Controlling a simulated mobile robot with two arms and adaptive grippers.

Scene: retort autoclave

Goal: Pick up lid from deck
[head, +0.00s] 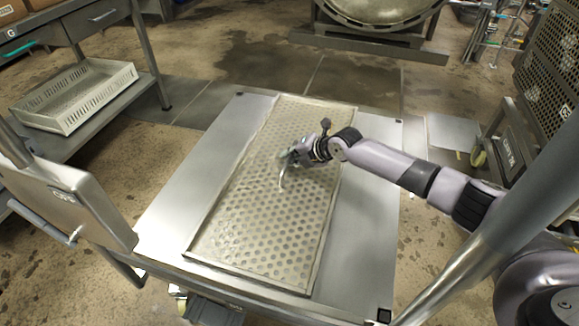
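The lid (262,215) is a large perforated metal sheet with a raised rim. It lies flat on the smooth metal deck (172,209), turned slightly. My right gripper (284,160) reaches in from the right and is over the upper middle of the lid. A thin, pale curved piece (282,180), perhaps a handle on the lid, shows just below the fingers. The fingers are small and overlap it, so I cannot tell whether they are closed on it or apart from it. My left gripper is not in view.
A white perforated basket (74,96) sits on a shelf at the left. A grey labelled panel (75,201) stands at the deck's left side. A perforated metal crate (552,70) stands at the right. A round metal vessel (380,10) is at the back. Wet floor lies between.

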